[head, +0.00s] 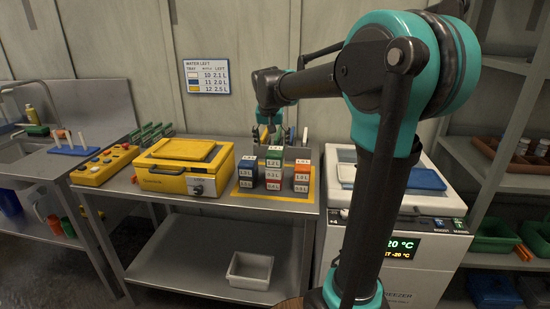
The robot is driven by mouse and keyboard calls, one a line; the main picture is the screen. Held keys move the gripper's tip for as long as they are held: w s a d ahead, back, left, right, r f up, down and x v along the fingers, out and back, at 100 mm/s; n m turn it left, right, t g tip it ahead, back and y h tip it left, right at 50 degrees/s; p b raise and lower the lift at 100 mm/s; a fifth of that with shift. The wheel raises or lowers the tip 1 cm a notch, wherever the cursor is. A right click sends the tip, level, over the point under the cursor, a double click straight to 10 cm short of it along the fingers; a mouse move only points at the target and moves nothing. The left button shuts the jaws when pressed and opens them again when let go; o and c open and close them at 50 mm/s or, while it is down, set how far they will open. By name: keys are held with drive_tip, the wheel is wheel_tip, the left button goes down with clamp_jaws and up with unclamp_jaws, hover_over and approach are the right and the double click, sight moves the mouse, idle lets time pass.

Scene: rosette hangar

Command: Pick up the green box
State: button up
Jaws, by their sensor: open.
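The green box (273,158) is in the head view, on top of the middle stack of small labelled boxes on the steel table. It has a white label on its front. My gripper (271,130) hangs from my arm just above the middle stack, pointing down. Its fingers are small and dark in this view. They are open, and I see nothing held between them. The exact gap between fingertips and green box cannot be told.
A blue box (248,163) tops the left stack and an orange box (302,178) is in the right stack, both close beside the green one. A yellow case (180,165) stands left, a white freezer (405,240) right. A grey bin (249,271) sits on the lower shelf.

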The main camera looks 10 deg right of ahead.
sight(275, 151)
drive_tip(key=shift+d+x, duration=0.2)
drive_tip(key=shift+x, duration=1.25)
drive_tip(key=shift+d+x, duration=0.2)
drive_tip(key=shift+x, duration=1.25)
drive_tip(key=shift+s, duration=0.1)
drive_tip(key=shift+c, duration=0.3)
drive_tip(key=c, duration=1.3)
drive_tip(key=shift+r, duration=0.15)
